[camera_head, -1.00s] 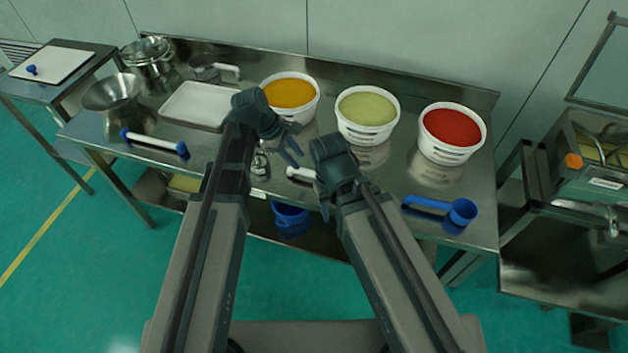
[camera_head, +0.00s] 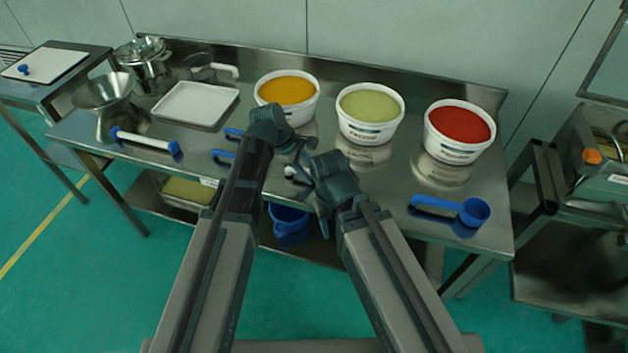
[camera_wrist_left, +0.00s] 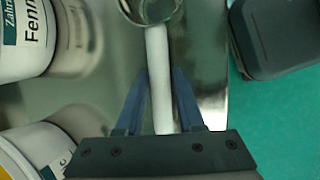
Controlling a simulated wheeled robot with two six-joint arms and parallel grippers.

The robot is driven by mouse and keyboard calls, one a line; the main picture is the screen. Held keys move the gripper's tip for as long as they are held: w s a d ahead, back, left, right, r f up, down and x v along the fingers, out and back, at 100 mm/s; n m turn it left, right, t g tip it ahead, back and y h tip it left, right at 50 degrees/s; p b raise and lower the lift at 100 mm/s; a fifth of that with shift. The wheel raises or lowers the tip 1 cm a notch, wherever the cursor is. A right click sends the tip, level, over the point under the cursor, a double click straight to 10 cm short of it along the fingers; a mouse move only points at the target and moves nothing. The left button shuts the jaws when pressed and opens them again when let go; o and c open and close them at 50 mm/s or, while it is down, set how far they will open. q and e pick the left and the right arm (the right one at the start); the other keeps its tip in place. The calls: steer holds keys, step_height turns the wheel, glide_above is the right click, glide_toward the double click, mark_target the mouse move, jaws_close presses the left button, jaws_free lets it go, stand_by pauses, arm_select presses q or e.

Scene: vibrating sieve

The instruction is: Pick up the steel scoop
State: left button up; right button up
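The steel scoop has a round steel bowl (camera_wrist_left: 152,8) and a white handle (camera_wrist_left: 160,75) in the left wrist view. It lies at the front edge of the steel table. In the head view only a bit of its white handle (camera_head: 290,172) shows, and the rest is hidden by my arms. My left gripper (camera_wrist_left: 161,85) is over the handle, one blue-grey finger on each side, with narrow gaps to it; it looks open. My right gripper (camera_head: 318,190) is just right of the left one in the head view, near the table's front edge; its fingers are unclear.
Tubs of orange (camera_head: 287,90), green (camera_head: 369,108) and red (camera_head: 459,125) stand along the back. A blue scoop (camera_head: 452,209) lies at the right. A white tray (camera_head: 233,100), a white-and-blue tool (camera_head: 145,140) and a steel funnel (camera_head: 103,92) are at the left.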

mark_target(310, 170)
arm_select(q)
steer(key=shift+f, duration=0.15)
jaws_close()
stand_by(0.4)
step_height(310, 170, up, 10)
steer(key=p, duration=1)
steer(key=shift+d, duration=0.1)
